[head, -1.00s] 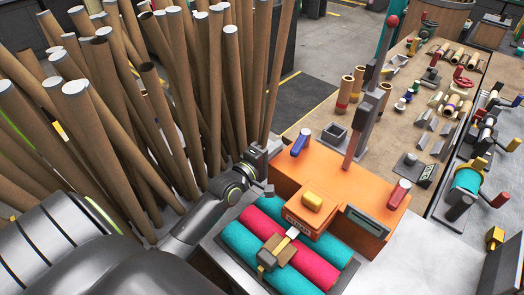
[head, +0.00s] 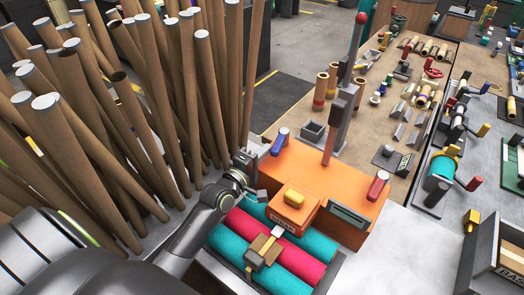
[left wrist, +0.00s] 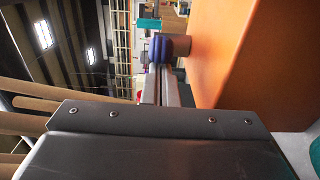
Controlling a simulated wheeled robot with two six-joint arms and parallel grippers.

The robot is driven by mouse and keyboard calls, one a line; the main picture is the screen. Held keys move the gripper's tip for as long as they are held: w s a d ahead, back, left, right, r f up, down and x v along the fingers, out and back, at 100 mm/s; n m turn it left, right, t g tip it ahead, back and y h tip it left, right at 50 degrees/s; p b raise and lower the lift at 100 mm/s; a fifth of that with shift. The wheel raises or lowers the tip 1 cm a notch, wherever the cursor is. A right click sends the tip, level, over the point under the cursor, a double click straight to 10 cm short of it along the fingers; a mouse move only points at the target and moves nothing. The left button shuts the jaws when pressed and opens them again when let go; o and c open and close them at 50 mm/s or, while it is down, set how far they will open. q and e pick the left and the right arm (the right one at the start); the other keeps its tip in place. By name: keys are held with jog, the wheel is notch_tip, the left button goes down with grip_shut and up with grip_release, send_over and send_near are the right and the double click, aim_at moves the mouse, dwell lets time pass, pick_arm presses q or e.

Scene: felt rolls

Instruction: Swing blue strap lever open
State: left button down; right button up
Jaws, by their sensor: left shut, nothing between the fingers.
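The blue strap lever (head: 280,140) stands at the back left corner of the orange machine (head: 335,168) in the head view. In the left wrist view the blue lever (left wrist: 170,47) shows as a ridged blue grip beside the orange wall, just beyond my fingertips. My left gripper (head: 260,152) is at the machine's left side, close to the lever. Its fingers (left wrist: 160,82) are shut together with nothing between them. I cannot tell whether they touch the lever. My right gripper is not in view.
Tall cardboard tubes (head: 130,110) crowd the left side close to my left arm. A red lever (head: 377,186) stands at the machine's right. Teal and pink rolls (head: 300,258) lie in front. A grey post (head: 335,125) with a red knob rises behind the machine.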

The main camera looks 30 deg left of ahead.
pick_arm(q)
jog(key=shift+d, duration=0.1)
jog(key=shift+d+p, duration=0.45)
jog(key=shift+d, duration=0.9)
jog(key=shift+w+d, duration=0.2)
jog(key=shift+d, duration=0.8)
